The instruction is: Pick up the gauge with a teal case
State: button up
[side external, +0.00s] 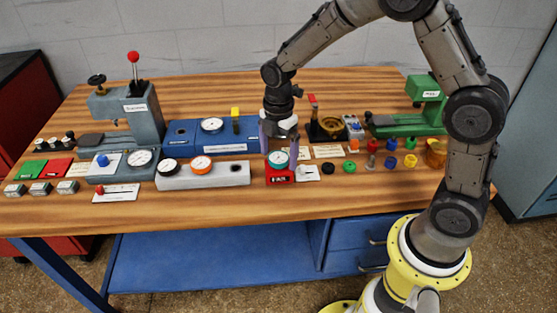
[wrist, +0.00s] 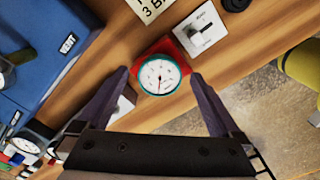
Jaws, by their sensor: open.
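The gauge with a teal case (side external: 278,158) has a round white dial and sits on a red block (side external: 280,174) near the middle of the table. In the wrist view the teal gauge (wrist: 159,75) lies face-on, between and just beyond the fingertips, on the red block (wrist: 184,53). My gripper (side external: 280,146) is open, pointing down over the gauge. In the wrist view my gripper (wrist: 160,75) has one finger on each side of the gauge, with space between each finger and the case. Nothing is held.
A grey block (side external: 230,177) at left carries a black gauge (side external: 168,166) and an orange gauge (side external: 201,165). A blue box (side external: 182,138) with another gauge (side external: 211,125) stands behind. A white switch plate (side external: 308,172) is close at right. Several coloured knobs lie farther right.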

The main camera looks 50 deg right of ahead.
jog(key=c, duration=1.5)
jog(key=shift+r, duration=0.1)
